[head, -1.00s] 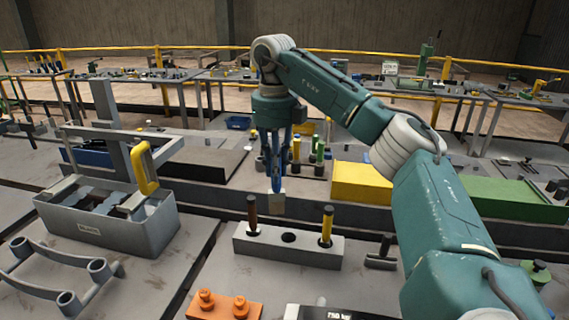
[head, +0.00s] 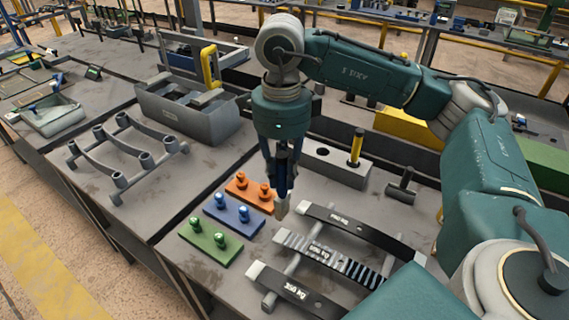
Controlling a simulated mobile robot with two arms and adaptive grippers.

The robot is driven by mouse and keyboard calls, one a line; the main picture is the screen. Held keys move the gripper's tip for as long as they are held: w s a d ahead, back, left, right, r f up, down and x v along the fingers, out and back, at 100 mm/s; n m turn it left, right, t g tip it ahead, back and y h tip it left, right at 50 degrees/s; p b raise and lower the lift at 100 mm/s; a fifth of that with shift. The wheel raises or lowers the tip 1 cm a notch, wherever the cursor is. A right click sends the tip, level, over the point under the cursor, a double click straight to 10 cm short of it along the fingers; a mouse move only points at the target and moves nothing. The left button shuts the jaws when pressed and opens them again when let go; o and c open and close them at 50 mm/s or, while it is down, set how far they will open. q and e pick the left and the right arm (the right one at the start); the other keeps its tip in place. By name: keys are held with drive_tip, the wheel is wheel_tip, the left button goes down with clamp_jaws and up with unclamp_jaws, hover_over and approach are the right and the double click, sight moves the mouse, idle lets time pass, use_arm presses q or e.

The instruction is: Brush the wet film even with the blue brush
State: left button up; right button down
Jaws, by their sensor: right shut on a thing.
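My right gripper (head: 282,172) points down and is shut on the blue brush (head: 291,172). Its fingers hide much of the handle. The brush's pale tip (head: 281,210) shows below the fingers, close to the left end of the spring strips; whether it touches anything I cannot tell. Three strips lie across a grey rack. The middle strip (head: 330,258) has uneven light and dark bands, which look like the wet film. The far strip (head: 365,232) and near strip (head: 297,291) are black with pale left ends and white lettering. My left gripper is not in view.
Orange (head: 250,193), blue (head: 233,215) and green (head: 209,241) plates with knobs lie left of the strips. A grey holder (head: 318,170) with a yellow-handled brush (head: 356,147) stands behind. A grey bin (head: 187,118) and curved-bar rack (head: 123,152) stand left.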

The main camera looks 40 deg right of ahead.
sight(283, 201)
drive_tip(key=shift+w, duration=0.2)
drive_tip(key=shift+s+f, duration=0.15)
drive_tip(key=shift+f, duration=0.05)
drive_tip(key=shift+f+b, duration=0.6)
drive_tip(key=shift+b, duration=0.2)
wheel_tip(283, 201, down, 5)
drive_tip(key=b, duration=0.4)
drive_tip(key=shift+f+b, duration=0.2)
drive_tip(key=shift+b, duration=0.1)
drive_tip(key=shift+f+b, duration=0.8)
drive_tip(key=shift+f, duration=0.05)
